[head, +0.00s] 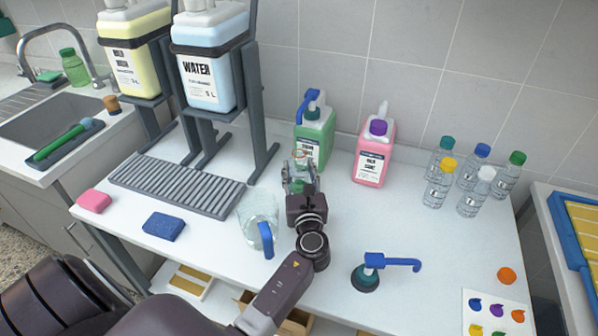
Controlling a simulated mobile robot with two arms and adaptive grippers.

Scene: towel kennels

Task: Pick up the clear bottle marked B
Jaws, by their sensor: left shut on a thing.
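My left gripper (300,176) is shut on a clear bottle (300,159), in front of the green jug. The held bottle is mostly hidden by the gripper, and I cannot read a letter on it. Several other clear bottles stand upright at the back right: teal cap (434,165), blue cap (470,171), yellow cap (437,190), white cap (474,199) and green cap (504,179). Their labels are too small to read. My right gripper is not in view.
A green jug (313,141) and a pink jug (373,158) stand at the back. A clear pitcher (254,222) with a blue handle is beside my arm. A blue-handled pump (366,275), orange disc (506,275) and color card (492,310) lie at right.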

